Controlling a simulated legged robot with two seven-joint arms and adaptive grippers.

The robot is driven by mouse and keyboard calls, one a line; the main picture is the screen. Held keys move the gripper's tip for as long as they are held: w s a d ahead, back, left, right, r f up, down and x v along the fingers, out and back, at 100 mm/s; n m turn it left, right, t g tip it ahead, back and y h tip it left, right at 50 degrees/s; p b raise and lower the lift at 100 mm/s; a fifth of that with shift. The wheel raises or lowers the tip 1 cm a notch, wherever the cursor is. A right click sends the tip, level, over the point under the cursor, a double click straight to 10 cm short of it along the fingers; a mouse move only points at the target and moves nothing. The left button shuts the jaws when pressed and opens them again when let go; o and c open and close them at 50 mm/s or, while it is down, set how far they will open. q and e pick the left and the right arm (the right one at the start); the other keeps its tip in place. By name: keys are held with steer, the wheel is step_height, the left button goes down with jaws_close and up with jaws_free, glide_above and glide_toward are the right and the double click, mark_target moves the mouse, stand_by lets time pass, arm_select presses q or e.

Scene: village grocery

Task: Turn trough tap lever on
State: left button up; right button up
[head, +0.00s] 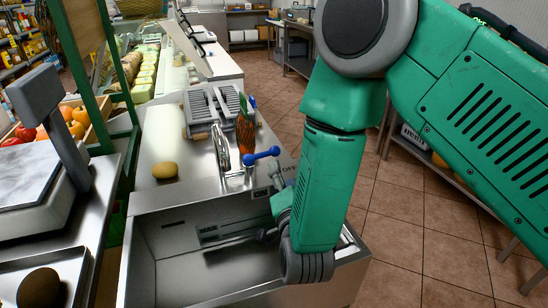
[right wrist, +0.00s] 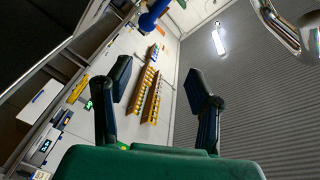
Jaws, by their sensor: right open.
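The tap's blue lever (head: 262,155) sits at the back rim of the steel trough (head: 190,222), beside the curved chrome spout (head: 221,148). My right gripper (head: 275,172) is just right of and below the lever in the head view, partly hidden by my forearm. In the right wrist view my right gripper (right wrist: 160,78) is open with nothing between its fingers. The blue lever (right wrist: 150,19) shows there beyond the left finger, near the top edge. The chrome spout (right wrist: 293,22) shows at top right. I cannot tell whether the gripper touches the lever. My left gripper is not in view.
A brown potato-like item (head: 165,170) lies on the steel counter behind the trough. A grey rack (head: 212,107) and an orange-brown item (head: 245,132) stand farther back. A scale (head: 42,185) stands at left. Tiled floor (head: 405,205) is open at right.

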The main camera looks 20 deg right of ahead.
step_height(320, 180, down, 2)
steer(key=b, duration=0.2)
glide_toward(273, 154)
steer(key=w+d, duration=0.2)
steer(key=w, duration=0.4)
steer(key=w+b, duration=0.1)
steer(key=w, duration=0.2)
steer(key=shift+w+a, duration=0.2)
steer(key=shift+w, duration=0.2)
steer(key=shift+w+d+f, duration=0.15)
steer(key=shift+w+d, duration=0.2)
steer(key=shift+w, duration=0.25)
steer(key=shift+w+d, duration=0.1)
steer(key=shift+d, duration=0.3)
steer(key=shift+a, duration=0.2)
steer(key=c, duration=0.8)
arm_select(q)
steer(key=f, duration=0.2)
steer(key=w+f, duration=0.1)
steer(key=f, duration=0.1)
arm_select(e)
steer(key=shift+a, duration=0.2)
jaws_close()
